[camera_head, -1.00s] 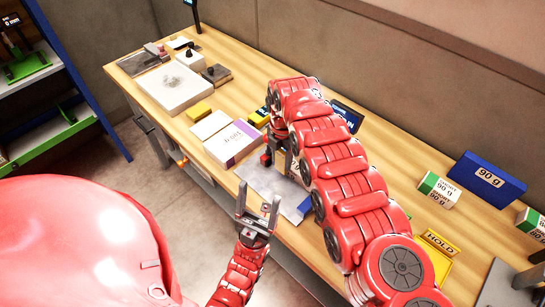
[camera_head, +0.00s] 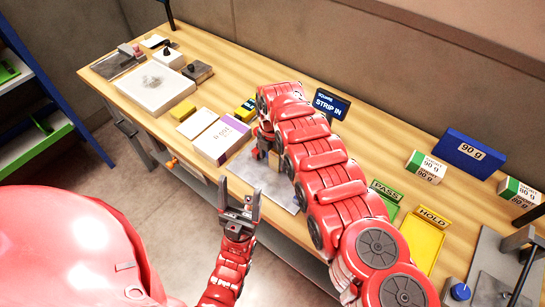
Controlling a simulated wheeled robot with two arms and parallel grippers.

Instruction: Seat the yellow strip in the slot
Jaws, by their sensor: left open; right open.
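A small yellow block (camera_head: 183,111) lies on the bench beside a white pad and may be the strip; I cannot tell. A dark blue sign reading "SQUARE STRIP IN" (camera_head: 331,105) stands behind that arm. The slot cannot be made out. My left gripper (camera_head: 240,188) is open and empty, in front of the bench's near edge. My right gripper (camera_head: 262,150) is open over the grey plate (camera_head: 245,171), by the ream's right end, mostly hidden by its arm.
A white and purple ream (camera_head: 221,140) and a white pad (camera_head: 197,123) lie left of the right gripper. Green PASS (camera_head: 385,191) and yellow HOLD (camera_head: 424,240) trays are at right. A white slab (camera_head: 154,90) lies far left.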

